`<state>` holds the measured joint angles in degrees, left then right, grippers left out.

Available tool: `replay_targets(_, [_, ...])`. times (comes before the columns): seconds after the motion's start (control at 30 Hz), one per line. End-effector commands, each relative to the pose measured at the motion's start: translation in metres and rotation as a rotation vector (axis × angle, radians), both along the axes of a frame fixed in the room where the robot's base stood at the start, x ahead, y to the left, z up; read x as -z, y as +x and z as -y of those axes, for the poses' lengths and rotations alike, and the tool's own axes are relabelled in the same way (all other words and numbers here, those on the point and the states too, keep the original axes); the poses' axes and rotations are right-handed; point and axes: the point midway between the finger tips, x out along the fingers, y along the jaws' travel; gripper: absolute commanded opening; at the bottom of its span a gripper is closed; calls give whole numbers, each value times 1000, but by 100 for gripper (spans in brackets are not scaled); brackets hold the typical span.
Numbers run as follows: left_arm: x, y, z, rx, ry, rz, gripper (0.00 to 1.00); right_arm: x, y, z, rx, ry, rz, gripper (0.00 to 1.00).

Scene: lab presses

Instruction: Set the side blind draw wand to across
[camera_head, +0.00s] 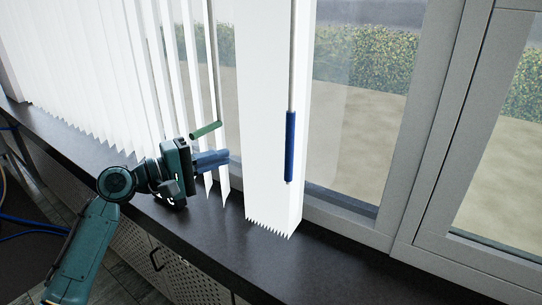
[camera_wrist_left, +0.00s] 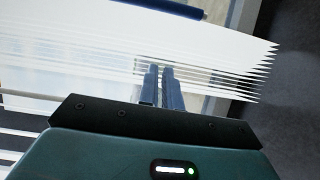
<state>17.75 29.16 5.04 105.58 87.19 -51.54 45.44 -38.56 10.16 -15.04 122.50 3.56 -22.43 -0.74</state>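A wand with a blue grip (camera_head: 290,147) hangs upright on a thin grey rod in front of the wide white slat stack (camera_head: 268,120). Its blue grip also crosses the top of the left wrist view (camera_wrist_left: 170,8). A second rod ends in a tilted green handle (camera_head: 206,130), just above my left gripper. My left gripper (camera_head: 226,155) is left of the blue grip and apart from it, pointing right near narrow slats. Its blue fingers (camera_wrist_left: 164,72) are close together, with nothing seen between them. My right gripper is not in view.
White vertical slats (camera_head: 90,70) cover the window on the left. The right window pane (camera_head: 350,130) is uncovered. A dark sill (camera_head: 225,240) runs below, with perforated cabinet fronts (camera_head: 190,275) beneath. The sill looks clear in front of the slats.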

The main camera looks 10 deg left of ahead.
Motion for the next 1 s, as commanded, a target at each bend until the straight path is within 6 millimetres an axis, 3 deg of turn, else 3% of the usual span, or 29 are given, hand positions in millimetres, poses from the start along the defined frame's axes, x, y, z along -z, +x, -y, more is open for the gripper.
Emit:
replay_targets(0.13, [-12, -1, -2, 19, -32, 1, 0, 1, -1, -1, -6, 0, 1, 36])
replay_targets(0.57, [-13, 5, 5, 19, -33, 1, 0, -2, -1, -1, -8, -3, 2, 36])
replay_targets(1.0, [-14, 66, 67, 20, -34, 1, 0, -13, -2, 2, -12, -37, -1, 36])
